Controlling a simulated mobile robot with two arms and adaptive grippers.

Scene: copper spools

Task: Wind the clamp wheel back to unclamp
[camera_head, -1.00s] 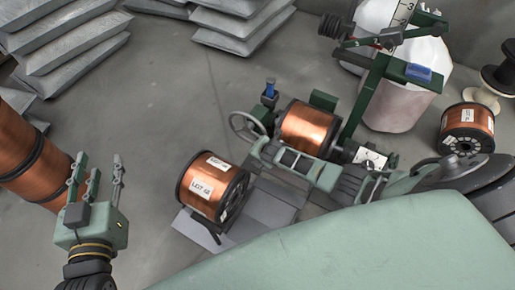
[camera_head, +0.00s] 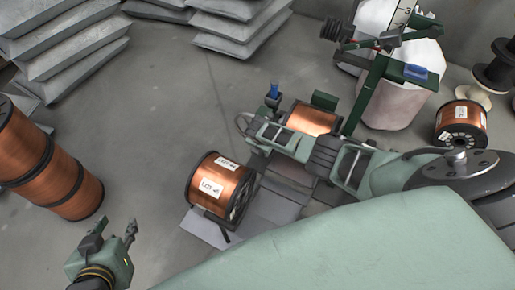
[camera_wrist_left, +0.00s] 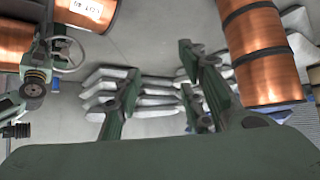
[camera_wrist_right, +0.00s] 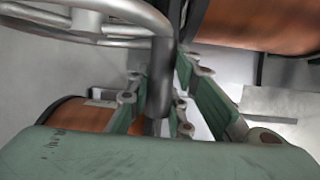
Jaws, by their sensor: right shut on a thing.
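The clamp wheel (camera_head: 240,125) stands beside the near spool on the winding machine; my right gripper hides much of it in the head view. In the right wrist view the wheel's pale metal rim (camera_wrist_right: 75,32) crosses the top left, and its dark upright handle (camera_wrist_right: 160,75) stands between the fingers. My right gripper (camera_head: 250,128) is shut on this handle; its fingers (camera_wrist_right: 155,112) lie either side of it. My left gripper (camera_head: 115,232) is at the lower left of the head view, away from the wheel. Its fingers (camera_wrist_left: 160,100) are apart and empty.
A copper spool (camera_head: 310,118) sits in the machine, and another labelled spool (camera_head: 220,186) rests on a stand in front. Stacked copper spools (camera_head: 45,165) stand at the left, near my left gripper. The floor between is clear.

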